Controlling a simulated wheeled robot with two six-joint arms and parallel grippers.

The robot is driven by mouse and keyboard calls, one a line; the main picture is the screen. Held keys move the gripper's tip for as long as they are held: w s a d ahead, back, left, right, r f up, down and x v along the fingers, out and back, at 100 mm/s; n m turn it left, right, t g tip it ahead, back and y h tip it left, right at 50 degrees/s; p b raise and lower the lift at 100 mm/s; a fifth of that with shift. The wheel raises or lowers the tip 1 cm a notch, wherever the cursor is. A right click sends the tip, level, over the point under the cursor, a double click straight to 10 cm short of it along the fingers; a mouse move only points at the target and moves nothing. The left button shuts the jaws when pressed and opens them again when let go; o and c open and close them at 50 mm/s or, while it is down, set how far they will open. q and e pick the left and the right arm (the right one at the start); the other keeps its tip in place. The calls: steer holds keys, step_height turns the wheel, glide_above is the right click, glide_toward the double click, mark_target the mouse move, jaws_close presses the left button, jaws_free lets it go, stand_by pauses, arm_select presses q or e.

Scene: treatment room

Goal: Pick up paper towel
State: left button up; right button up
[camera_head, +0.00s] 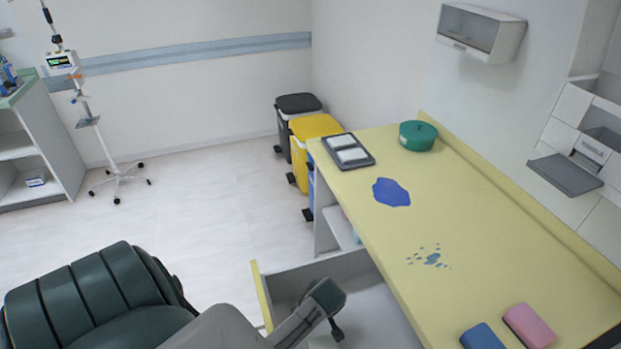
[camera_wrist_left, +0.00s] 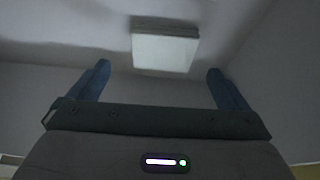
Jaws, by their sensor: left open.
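A white, flat, rectangular pack (camera_wrist_left: 165,52), which looks like the paper towel, lies inside a grey-walled space in the left wrist view. My left gripper (camera_wrist_left: 158,70) is open, with its two blue fingers apart. The white pack shows beyond the fingertips, between them, and is not held. In the head view my left arm reaches down into an open drawer (camera_head: 372,306) under the yellow counter. The pack in the drawer is not visible there. My right gripper is not in view.
Bins stand beyond. Drawer walls surround my gripper.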

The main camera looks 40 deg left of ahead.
arm_select(q)
steer(key=x, duration=0.2)
steer(key=p+x, duration=0.1)
steer(key=shift+s+f, duration=0.25)
steer(key=shift+w+a+f, duration=0.1)
steer(key=shift+a+f, duration=0.1)
steer(key=shift+f, duration=0.3)
steer(key=c, duration=1.1)
steer(key=shift+o, duration=0.2)
steer(key=shift+r, duration=0.1)
step_height(320, 180, up, 10)
steer(key=b, duration=0.1)
